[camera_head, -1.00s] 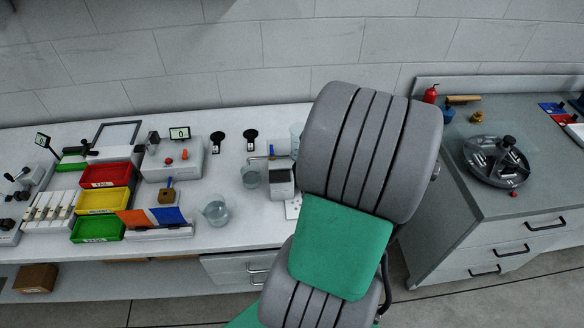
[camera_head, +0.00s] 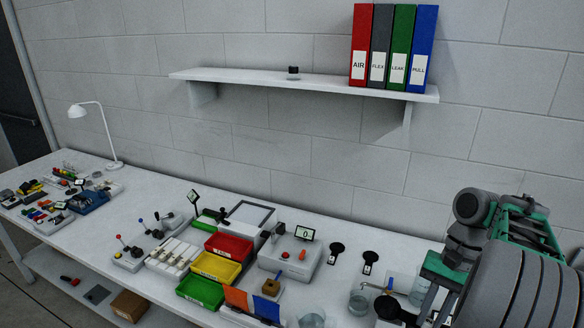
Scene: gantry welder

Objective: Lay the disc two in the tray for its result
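Two black round pieces with white labels, a left one (camera_head: 336,250) and a right one (camera_head: 369,260), lie apart on the bench right of the tester with the "0" display. The labels are too small to read, so I cannot tell which, if either, is disc two. Three open trays stand in a row: red (camera_head: 229,246), yellow (camera_head: 215,267) and green (camera_head: 200,291). Their front labels are unreadable, and I see no disc in them. My arm comes in at the right, its lower end (camera_head: 440,272) over the bench's right part. I cannot make out the fingers or anything held.
The tester (camera_head: 290,256) stands between the trays and the black pieces. Glass beakers (camera_head: 359,302) and a small tap (camera_head: 374,287) are near my arm. A shelf (camera_head: 310,85) with binders (camera_head: 393,45) hangs above.

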